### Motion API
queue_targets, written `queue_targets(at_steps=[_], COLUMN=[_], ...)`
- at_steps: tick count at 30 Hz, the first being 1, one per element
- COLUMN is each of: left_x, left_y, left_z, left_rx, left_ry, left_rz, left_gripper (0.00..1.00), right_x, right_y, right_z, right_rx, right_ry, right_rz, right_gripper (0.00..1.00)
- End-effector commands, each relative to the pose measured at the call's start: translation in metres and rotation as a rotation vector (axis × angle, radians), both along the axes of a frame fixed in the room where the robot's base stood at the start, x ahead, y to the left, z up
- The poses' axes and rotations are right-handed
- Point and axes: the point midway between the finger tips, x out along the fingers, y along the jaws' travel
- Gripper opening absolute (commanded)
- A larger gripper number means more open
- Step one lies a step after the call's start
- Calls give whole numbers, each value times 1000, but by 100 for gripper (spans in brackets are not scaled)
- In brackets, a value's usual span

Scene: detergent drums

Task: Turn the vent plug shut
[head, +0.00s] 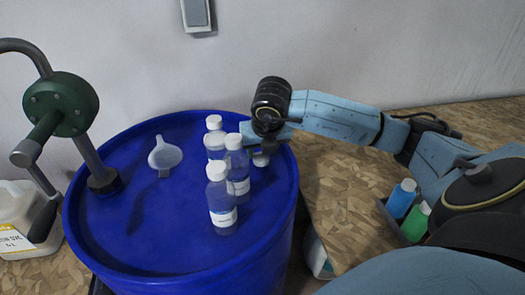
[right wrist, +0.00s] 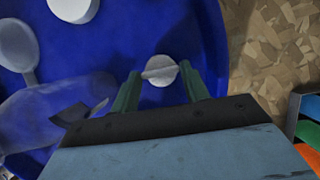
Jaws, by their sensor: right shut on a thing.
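The vent plug (right wrist: 158,74) is a small pale grey disc with a raised bar across it, set in the top of the blue drum (right wrist: 110,45). In the right wrist view the bar lies nearly crosswise, its right end slightly higher. My right gripper (right wrist: 159,84) is shut on the plug, with one green finger at each end of the bar. In the head view the right gripper (head: 264,148) reaches down at the right side of the drum top (head: 140,225), and the plug (head: 261,160) shows only partly below it. My left gripper is not in view.
Several clear white-capped bottles (head: 221,200) stand just left of the right gripper. A translucent funnel (head: 165,157) lies farther left. A green crank pump (head: 62,103) rises at the drum's left edge. Blue (head: 401,198) and green (head: 415,222) bottles stand right of the drum.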

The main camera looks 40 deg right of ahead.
Motion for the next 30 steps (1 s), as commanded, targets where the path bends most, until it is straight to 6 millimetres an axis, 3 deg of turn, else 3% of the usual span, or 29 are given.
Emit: queue_targets(at_steps=[19, 20, 24, 30], left_x=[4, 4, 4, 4], left_y=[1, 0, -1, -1], left_z=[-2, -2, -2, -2], left_rx=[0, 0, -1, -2], left_ry=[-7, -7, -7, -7], left_rz=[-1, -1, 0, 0], left_gripper=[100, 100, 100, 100], right_x=[-1, -1, -1, 0], right_y=[1, 1, 1, 1], right_z=[-1, -1, -1, -1], right_rx=[2, 2, 2, 1], right_ry=[6, 6, 5, 3], right_rz=[-50, -50, -49, -48], right_gripper=[23, 49, 67, 67])
